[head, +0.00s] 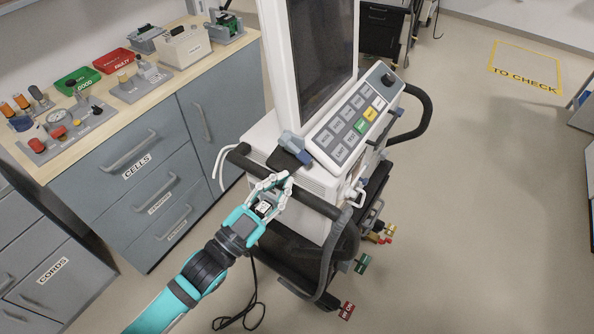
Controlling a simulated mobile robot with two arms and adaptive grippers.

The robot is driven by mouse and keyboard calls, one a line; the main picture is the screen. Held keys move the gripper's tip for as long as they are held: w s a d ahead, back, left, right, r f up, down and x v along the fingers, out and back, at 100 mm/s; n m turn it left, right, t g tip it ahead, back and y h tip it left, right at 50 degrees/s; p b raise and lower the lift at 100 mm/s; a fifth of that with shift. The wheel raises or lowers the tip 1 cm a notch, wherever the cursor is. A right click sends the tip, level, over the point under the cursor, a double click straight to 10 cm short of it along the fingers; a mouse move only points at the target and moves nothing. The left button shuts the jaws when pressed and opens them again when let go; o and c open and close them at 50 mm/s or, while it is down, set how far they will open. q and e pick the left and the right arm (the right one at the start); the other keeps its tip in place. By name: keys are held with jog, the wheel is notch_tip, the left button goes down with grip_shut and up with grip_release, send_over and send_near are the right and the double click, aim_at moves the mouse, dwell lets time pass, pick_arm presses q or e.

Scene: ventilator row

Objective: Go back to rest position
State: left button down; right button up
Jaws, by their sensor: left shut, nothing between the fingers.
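My left gripper (278,182), on a teal arm from the lower left, is shut and empty. It appears right at the dark front handle bar of the ventilator (312,170), below a small grey-blue piece. I cannot tell whether it touches the bar. The ventilator is a white unit with a dark screen (322,48) and a keypad (356,122) with green and yellow keys, on a wheeled cart. My right gripper does not show.
A wood-topped counter (165,92) with drawers stands at the left, carrying a green tray (77,81), a red tray (114,61) and several devices. A black cable (254,290) hangs to the floor. Open floor lies at the right, with a yellow TO CHECK marking (526,69).

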pick_arm(q)
jog(key=shift+s+a+f, duration=0.1)
jog(key=shift+s+a, duration=0.1)
jog(key=shift+s, duration=0.4)
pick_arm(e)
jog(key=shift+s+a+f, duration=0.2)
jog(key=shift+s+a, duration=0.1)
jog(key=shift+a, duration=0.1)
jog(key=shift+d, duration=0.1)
